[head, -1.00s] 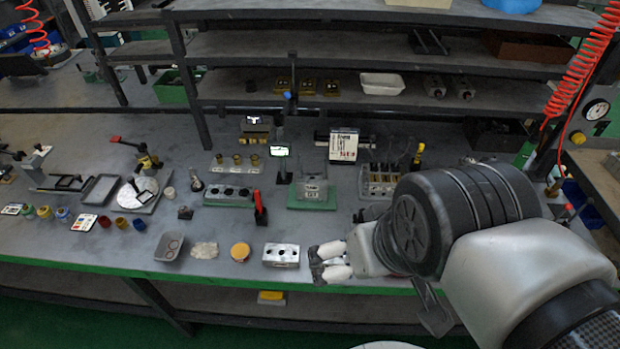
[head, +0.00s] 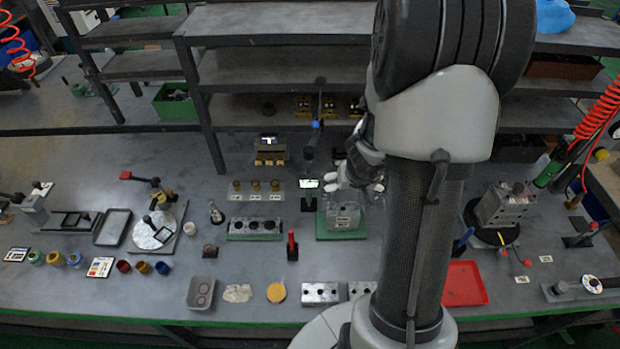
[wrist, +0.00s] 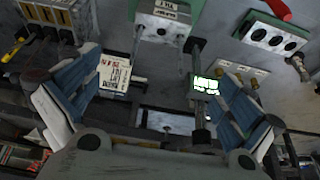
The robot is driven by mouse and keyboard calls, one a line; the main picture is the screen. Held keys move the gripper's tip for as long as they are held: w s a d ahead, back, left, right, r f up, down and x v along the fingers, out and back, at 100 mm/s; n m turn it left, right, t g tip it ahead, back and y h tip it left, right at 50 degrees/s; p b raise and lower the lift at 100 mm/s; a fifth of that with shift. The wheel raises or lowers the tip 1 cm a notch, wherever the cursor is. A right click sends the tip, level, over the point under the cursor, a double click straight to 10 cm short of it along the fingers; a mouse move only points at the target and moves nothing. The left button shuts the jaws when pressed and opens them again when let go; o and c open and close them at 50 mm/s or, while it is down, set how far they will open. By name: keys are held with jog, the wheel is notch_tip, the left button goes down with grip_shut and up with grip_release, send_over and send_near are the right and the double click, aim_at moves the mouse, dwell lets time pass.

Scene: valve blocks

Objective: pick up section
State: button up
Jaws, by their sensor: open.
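My gripper (head: 337,178) is open and empty, above the back half of the bench and close to a metal block (head: 343,217) on a green plate. In the wrist view my two blue-padded fingers (wrist: 158,88) are spread wide. The same block shows at the top of the wrist view (wrist: 165,14), beyond the fingertips and apart from them. Two loose metal blocks with dark holes, one (head: 320,293) and another partly behind my arm (head: 361,290), lie at the bench's front edge. A stacked metal valve block (head: 504,205) stands on a dark disc at the right. Which one is the section, I cannot tell.
A small lit display (head: 307,184) stands just left of my gripper. A white printed card (wrist: 115,72) shows beside the left finger. A green-based holed block (head: 255,227), a red upright handle (head: 291,246) and a red tray (head: 464,284) are nearby. Shelves rise behind.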

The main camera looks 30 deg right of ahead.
jog(key=b, duration=0.8)
send_near(343, 208)
jog(key=x, duration=0.5)
jog(key=shift+w+d+r, duration=0.15)
jog(key=shift+w+d, duration=0.1)
jog(key=shift+d, duration=0.1)
jog(key=f+b, duration=0.1)
jog(key=f, duration=0.1)
jog(key=w+f+b, duration=0.1)
jog(key=f+b, duration=0.1)
jog(key=shift+f, duration=0.25)
jog(key=shift+w+d+f+b, duration=0.1)
jog(key=shift+d+f+b, duration=0.05)
jog(key=shift+f+b, duration=0.2)
jog(key=shift+r, duration=0.1)
jog(key=shift+c, duration=0.5)
jog(key=c, duration=1.1)
jog(key=shift+r, duration=0.1)
notch_tip(343, 208, up, 20)
jog(key=p, duration=2)
